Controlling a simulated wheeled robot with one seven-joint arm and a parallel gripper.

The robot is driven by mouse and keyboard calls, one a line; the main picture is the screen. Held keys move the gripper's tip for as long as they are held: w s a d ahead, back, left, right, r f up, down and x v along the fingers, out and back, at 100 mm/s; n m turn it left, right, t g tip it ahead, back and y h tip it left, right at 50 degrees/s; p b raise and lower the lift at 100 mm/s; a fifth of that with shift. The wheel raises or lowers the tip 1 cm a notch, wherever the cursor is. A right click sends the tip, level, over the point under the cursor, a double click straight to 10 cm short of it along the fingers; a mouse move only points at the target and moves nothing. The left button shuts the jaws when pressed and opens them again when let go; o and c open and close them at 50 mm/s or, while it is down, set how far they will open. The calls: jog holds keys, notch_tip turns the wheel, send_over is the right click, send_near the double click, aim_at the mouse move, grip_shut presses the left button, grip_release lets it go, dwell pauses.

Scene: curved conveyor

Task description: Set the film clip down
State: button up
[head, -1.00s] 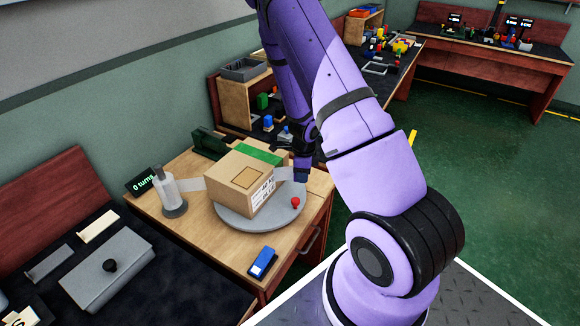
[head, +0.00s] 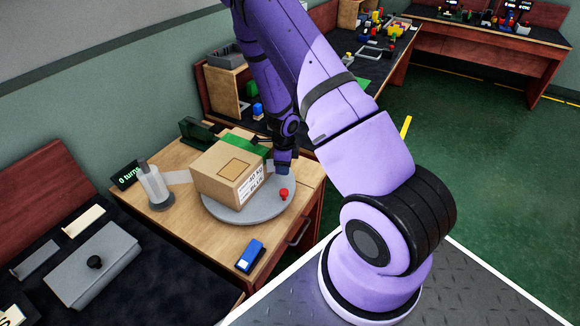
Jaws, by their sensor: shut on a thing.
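My gripper (head: 283,165) is just right of the cardboard box (head: 226,178), over the far right part of the round grey turntable (head: 262,207). It is shut on the film clip (head: 284,170), which shows only as a small dark blue piece at the fingertips. A short pale stretch of film shows between the clip and the box's right side. I cannot tell whether the clip touches the turntable.
A film roll on a stand (head: 155,188) is left of the box, with film running toward it. A red knob (head: 283,194) is on the turntable's front right. A blue and white object (head: 250,256) lies on the wooden table. A display (head: 127,176) reads "0 turns".

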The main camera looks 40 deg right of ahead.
jog(key=shift+f, duration=0.2)
jog(key=shift+s+f, duration=0.2)
jog(key=shift+f, duration=0.4)
